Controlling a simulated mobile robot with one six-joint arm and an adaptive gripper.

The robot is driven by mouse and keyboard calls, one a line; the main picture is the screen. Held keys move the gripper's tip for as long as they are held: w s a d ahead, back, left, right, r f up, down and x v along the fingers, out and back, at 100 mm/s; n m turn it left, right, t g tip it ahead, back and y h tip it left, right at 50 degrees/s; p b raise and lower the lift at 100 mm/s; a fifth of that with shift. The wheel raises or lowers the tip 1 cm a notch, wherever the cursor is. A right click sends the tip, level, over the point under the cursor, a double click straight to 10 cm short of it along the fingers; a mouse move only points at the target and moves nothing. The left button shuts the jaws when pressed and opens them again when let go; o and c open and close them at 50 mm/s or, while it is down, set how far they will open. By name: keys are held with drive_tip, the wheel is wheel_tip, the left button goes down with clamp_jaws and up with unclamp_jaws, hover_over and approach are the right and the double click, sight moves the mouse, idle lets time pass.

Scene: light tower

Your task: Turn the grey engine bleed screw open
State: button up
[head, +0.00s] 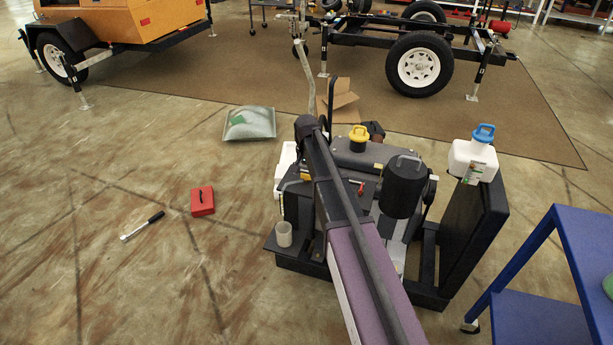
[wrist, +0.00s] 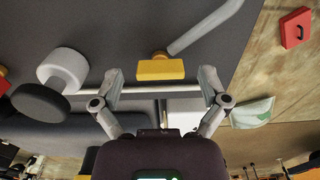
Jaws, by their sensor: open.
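My gripper (wrist: 162,77) is open in the wrist view, with its two fingers apart. A yellow block (wrist: 160,69) shows between the fingertips, with no visible contact. A bent grey rod (wrist: 205,27) rises beside it. Farther left are a pale grey cylinder (wrist: 63,68) and a round black knob (wrist: 40,102). I cannot tell for certain which grey part is the bleed screw. In the head view the dark engine (head: 345,190) stands on its black frame. My arm crosses in front of it and hides part of it, and my gripper cannot be made out there.
A white jug with a blue cap (head: 473,158) stands on a black panel at the engine's right. A grey cup (head: 284,234) sits at its front left. A red box (head: 202,201) and a ratchet (head: 142,226) lie on the floor. A blue table (head: 585,250) is at right.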

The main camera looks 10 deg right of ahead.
drive_tip(key=c, duration=1.2)
drive_tip(key=shift+o, duration=0.2)
drive_tip(key=shift+n, duration=0.5)
drive_tip(key=n, duration=0.3)
drive_tip(key=shift+n, duration=0.3)
drive_tip(key=n, duration=1.3)
drive_tip(key=shift+s, duration=0.1)
drive_tip(key=shift+n, duration=0.3)
